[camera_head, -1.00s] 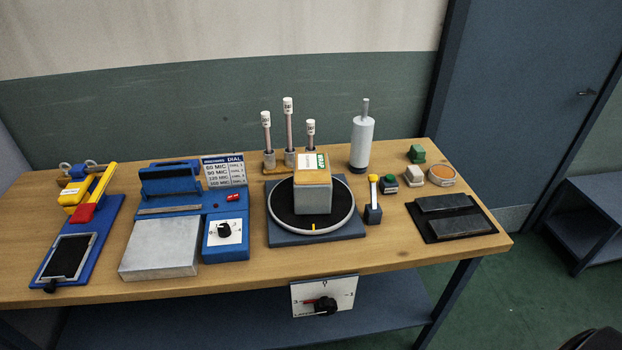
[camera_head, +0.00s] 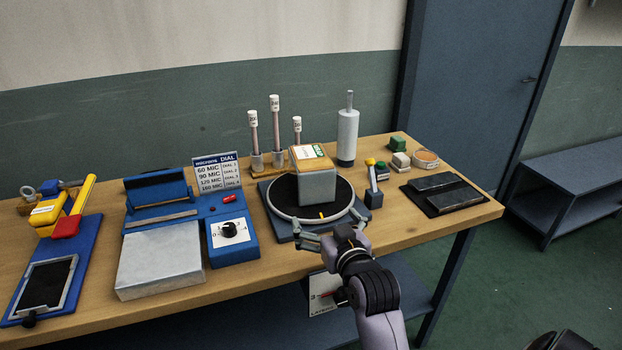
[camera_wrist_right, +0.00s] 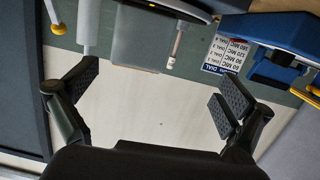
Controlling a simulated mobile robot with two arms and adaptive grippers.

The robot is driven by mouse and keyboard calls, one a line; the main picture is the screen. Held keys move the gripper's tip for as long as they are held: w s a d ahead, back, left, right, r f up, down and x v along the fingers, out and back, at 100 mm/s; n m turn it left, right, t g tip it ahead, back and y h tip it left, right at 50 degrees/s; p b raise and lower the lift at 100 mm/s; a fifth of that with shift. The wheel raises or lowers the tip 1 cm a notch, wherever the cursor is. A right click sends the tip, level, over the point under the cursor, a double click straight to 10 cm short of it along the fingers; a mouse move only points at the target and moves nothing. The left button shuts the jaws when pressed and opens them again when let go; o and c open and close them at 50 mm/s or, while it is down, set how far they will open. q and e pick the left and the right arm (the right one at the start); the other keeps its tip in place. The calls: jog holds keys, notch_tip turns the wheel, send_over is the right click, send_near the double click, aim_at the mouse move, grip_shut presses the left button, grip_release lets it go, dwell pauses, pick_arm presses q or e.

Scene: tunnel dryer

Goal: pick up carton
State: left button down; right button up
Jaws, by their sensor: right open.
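The carton (camera_head: 318,184) is a small grey box with a tan top that bears a white and green label. It stands upright on the round black turntable (camera_head: 283,212). My right gripper (camera_head: 329,230) is open and empty at the turntable's front edge, in front of the carton and apart from it. In the right wrist view, the open fingers (camera_wrist_right: 158,95) are spread to both sides, and the grey carton (camera_wrist_right: 145,45) shows beyond them, between them. My left gripper is not in view.
Three white-capped rods (camera_head: 275,125) and a grey cylinder (camera_head: 347,135) stand behind the turntable. A blue sealer (camera_head: 160,208) and a dial box (camera_head: 230,238) are to the left. A yellow-topped lever (camera_head: 372,185) and a black pad (camera_head: 440,195) are to the right.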

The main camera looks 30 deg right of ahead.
jog(key=m+t+h, duration=0.1)
jog(key=h, duration=0.1)
send_near(312, 158)
jog(key=x, duration=0.1)
jog(key=p+x, duration=0.1)
jog(key=x, duration=0.1)
jog(key=shift+w+d+f, duration=0.2)
jog(key=shift+d, duration=0.15)
jog(key=shift+a+p+x, duration=0.1)
jog(key=shift+p+x, duration=0.25)
jog(key=shift+x, duration=1.2)
jog(key=shift+a+p+x, duration=0.15)
jog(key=shift+p+x, duration=0.15)
jog(key=shift+x, duration=1.3)
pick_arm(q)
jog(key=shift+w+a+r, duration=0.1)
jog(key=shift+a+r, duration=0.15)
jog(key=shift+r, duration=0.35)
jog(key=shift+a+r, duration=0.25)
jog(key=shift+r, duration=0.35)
pick_arm(e)
jog(key=shift+f, duration=0.15)
jog(key=c, duration=1.9)
jog(key=shift+r+t, duration=0.25)
jog(key=shift+t, duration=0.05)
jog(key=shift+w, duration=0.15)
